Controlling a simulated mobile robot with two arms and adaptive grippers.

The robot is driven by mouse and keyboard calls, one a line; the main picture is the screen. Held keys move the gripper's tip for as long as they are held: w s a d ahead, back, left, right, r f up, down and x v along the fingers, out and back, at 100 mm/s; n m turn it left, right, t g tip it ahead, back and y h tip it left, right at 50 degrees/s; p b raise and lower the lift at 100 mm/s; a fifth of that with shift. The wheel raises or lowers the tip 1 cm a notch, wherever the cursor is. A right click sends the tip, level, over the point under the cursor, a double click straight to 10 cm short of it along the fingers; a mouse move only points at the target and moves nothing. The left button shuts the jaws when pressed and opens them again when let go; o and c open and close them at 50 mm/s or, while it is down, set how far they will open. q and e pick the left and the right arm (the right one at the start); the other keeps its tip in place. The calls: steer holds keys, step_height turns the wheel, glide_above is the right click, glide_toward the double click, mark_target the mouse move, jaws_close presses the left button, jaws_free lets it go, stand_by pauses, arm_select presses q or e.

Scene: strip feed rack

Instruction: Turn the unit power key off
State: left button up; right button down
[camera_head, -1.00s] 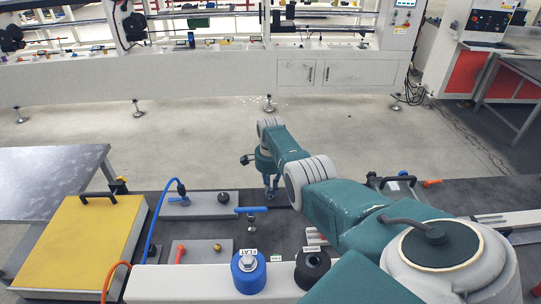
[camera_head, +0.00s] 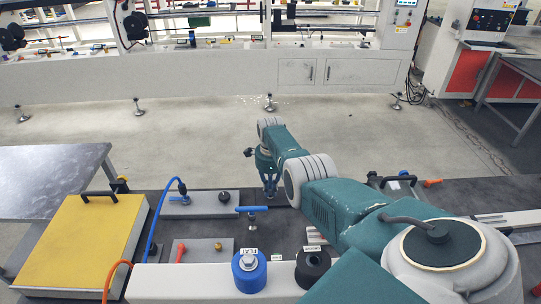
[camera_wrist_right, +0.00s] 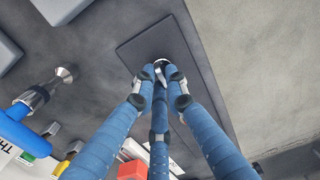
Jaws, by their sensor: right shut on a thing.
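My right gripper (camera_head: 269,194) points down at the dark bench top in the head view, right of the blue lever. In the right wrist view its three blue fingers (camera_wrist_right: 160,76) come together over a dark rectangular plate (camera_wrist_right: 134,47). They are shut on a small pale metallic piece (camera_wrist_right: 160,63), which I take for the unit power key. The fingertips cover most of it, so I cannot tell its angle. My left gripper is not in view.
A blue-handled lever (camera_head: 251,209) stands close left of the gripper; it also shows in the right wrist view (camera_wrist_right: 18,132). Nearby are a grey block with a black knob (camera_head: 224,197), a blue FLAT roller (camera_head: 249,272), a black roller (camera_head: 312,266) and a yellow case (camera_head: 80,245).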

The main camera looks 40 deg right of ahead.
mark_target(270, 191)
steer(key=shift+w+r, duration=0.1)
steer(key=c, duration=1.8)
jaws_free()
steer(key=shift+o, duration=0.2)
step_height(270, 191, up, 12)
